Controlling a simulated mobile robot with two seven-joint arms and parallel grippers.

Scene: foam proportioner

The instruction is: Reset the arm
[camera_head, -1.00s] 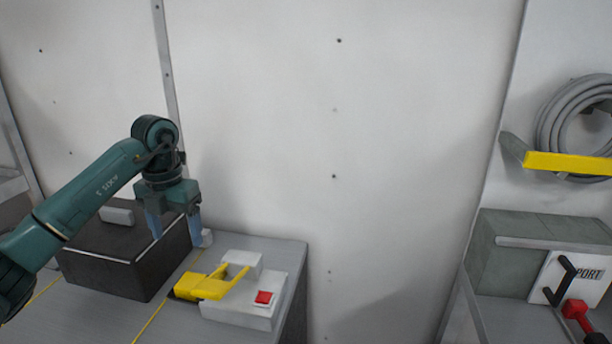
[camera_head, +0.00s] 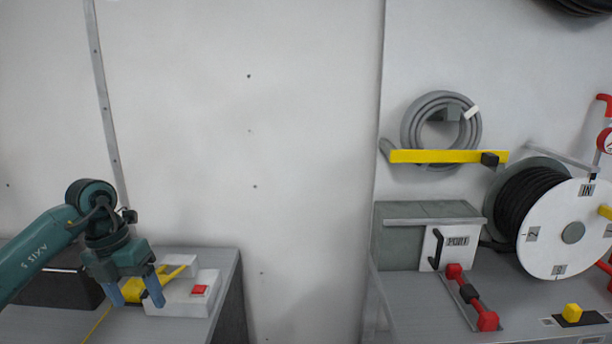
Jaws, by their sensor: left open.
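My left gripper (camera_head: 138,296) is at the lower left in the head view, pointing down with its two bluish fingers apart and nothing between them. It is in front of a white box with a red button (camera_head: 199,290) and a yellow handle-like part (camera_head: 172,278) on the left grey bench. The fingers partly cover the yellow part; I cannot tell whether they touch it. The green left arm (camera_head: 42,248) comes in from the left edge. My right gripper does not show.
A dark box (camera_head: 55,287) stands behind the left arm. A gap separates the left bench from the right bench (camera_head: 415,300), which holds a grey-green box (camera_head: 398,246), a red-ended handle (camera_head: 470,293), a hose reel (camera_head: 565,228) and a yellow knob (camera_head: 572,312).

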